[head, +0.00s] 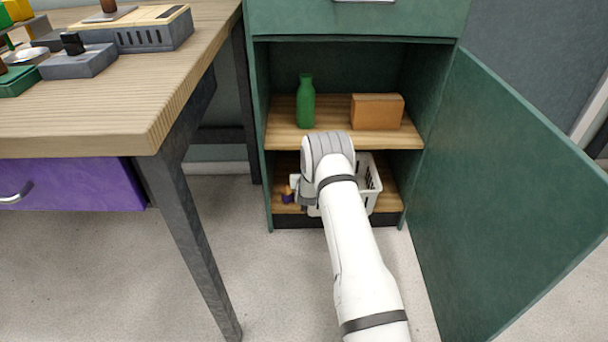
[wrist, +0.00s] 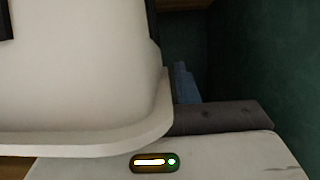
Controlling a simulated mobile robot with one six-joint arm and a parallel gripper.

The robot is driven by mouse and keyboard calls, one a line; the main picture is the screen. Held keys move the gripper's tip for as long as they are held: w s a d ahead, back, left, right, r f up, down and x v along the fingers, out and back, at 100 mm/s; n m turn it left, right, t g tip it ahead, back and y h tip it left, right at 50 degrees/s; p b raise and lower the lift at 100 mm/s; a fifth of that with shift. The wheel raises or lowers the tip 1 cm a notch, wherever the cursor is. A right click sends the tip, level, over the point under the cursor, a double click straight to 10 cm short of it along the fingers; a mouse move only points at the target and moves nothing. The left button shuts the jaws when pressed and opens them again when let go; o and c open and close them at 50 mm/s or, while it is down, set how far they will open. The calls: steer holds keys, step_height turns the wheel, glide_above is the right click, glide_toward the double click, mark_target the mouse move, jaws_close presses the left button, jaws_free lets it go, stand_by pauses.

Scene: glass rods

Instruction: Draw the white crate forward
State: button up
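The white crate (head: 368,184) stands on the floor of the green cabinet's lower compartment, partly hidden behind my arm. In the wrist view its pale wall and rim (wrist: 90,80) fill the upper left, very close to my gripper. My gripper (head: 302,188) is low in the compartment at the crate's left front. Its body and a grey part (wrist: 222,117) show in the wrist view. Its fingertips are hidden, so I cannot tell whether they are open, shut or touching the crate.
A small purple and orange thing (head: 287,194) is left of my gripper. The shelf above (head: 335,133) holds a green bottle (head: 305,102) and a brown box (head: 377,111). The green door (head: 500,190) stands open at right; a wooden table (head: 110,110) is at left.

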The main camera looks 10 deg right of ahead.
steer(key=p+v, duration=0.3)
steer(key=v, duration=0.4)
steer(key=shift+w, duration=0.1)
steer(key=shift+s+a+r+p, duration=0.15)
steer(key=shift+s+p, duration=0.15)
steer(key=shift+s, duration=0.15)
